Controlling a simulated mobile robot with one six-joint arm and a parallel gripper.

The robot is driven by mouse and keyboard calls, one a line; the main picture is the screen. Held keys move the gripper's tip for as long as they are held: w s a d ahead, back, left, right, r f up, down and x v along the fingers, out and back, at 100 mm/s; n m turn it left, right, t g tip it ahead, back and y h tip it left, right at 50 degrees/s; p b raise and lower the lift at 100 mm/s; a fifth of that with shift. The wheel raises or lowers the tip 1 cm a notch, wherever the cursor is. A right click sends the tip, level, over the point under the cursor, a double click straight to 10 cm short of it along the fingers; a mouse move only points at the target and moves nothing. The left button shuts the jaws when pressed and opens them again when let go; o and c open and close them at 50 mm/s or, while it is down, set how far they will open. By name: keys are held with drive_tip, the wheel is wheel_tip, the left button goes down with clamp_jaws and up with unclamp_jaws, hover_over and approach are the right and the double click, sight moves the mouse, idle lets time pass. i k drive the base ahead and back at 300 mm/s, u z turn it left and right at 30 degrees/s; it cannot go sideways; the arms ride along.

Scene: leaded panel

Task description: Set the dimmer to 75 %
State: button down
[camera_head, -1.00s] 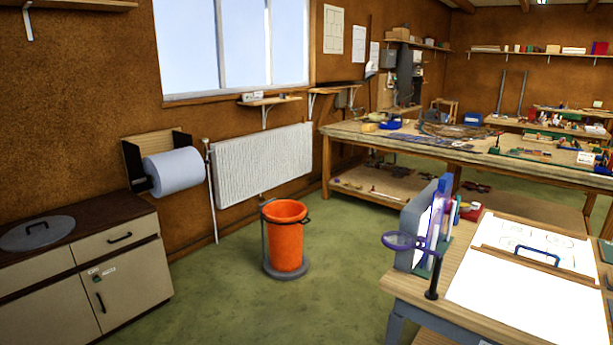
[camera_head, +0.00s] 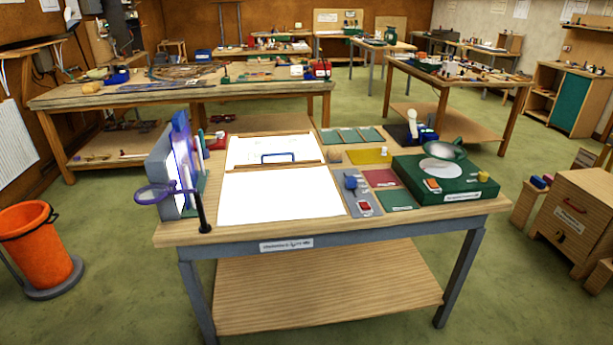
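A narrow grey control plate (camera_head: 358,195) lies on the near workbench, just right of the bright white light panel (camera_head: 275,194). It carries a blue knob (camera_head: 351,184) and a red switch (camera_head: 365,206). This looks like the dimmer, but I cannot read its label or any scale, so its setting cannot be told. The white panel looks lit. My gripper is not in view.
A purple-rimmed magnifier (camera_head: 155,192) and upright glass sheets stand at the bench's left. An orange bucket (camera_head: 38,245) is on the floor left. Floor before the bench is clear.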

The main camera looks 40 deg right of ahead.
sight(351, 182)
drive_tip(key=u, duration=1.55)
drive_tip(key=k, duration=0.1)
drive_tip(key=z, duration=3.3)
drive_tip(key=i, duration=0.6)
drive_tip(key=z, duration=0.05)
drive_tip(key=k, duration=0.6)
